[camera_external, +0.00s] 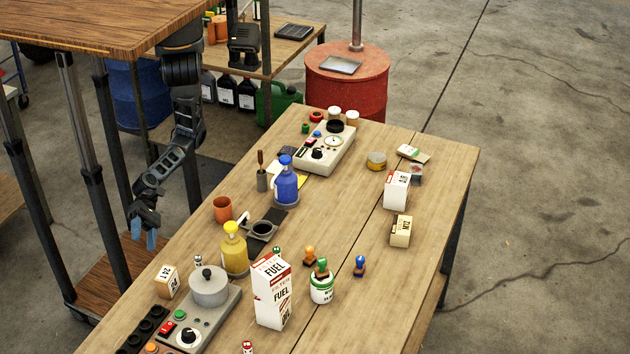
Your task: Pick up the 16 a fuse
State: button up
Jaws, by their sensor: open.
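My gripper (146,238) hangs at the left, beside the long wooden table's left edge, with its bluish fingertips pointing down. It is open, and nothing shows between the fingers. I cannot make out which thing is the 16 A fuse, as the print is too small. A small cream box with dark lettering (167,282) stands at the table's near left, below and right of my gripper and apart from it. Another cream box with a dark label (401,231) stands at the right side. A small red and white item (248,347) is cut by the bottom edge.
The table (330,220) also holds a white fuel carton (273,293), a yellow bottle (235,252), a blue bottle (286,183), an orange cup (222,208) and a device with a grey pot-like part (208,287). Bare wood lies around the centre. A red drum (346,85) stands behind.

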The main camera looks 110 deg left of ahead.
aim_at(198, 261)
jog(key=w+m, duration=0.2)
jog(key=m, duration=0.1)
jog(key=shift+w+d+r+m+h+p, duration=0.1)
jog(key=shift+w+d+m+h+p, duration=0.2)
jog(key=shift+w+m+p, duration=0.1)
jog(key=w+a+m, duration=0.1)
jog(key=w+m, duration=0.1)
jog(key=w, duration=0.2)
jog(key=w+a+m+t+p, duration=0.1)
jog(key=w+a+m, duration=0.1)
jog(key=w, duration=0.2)
jog(key=w+a+f+m+t+p, duration=0.1)
jog(key=w+a+m, duration=0.1)
jog(key=w, duration=0.1)
jog(key=shift+w+a+f, duration=0.1)
jog(key=shift+w, duration=0.3)
jog(key=p+x, duration=0.2)
jog(key=x, duration=0.4)
jog(key=shift+w, duration=0.3)
jog(key=shift+w+d+f, duration=0.15)
jog(key=shift+w+d, duration=0.2)
jog(key=shift+d, duration=0.15)
jog(key=shift+c, duration=0.2)
grip_shut()
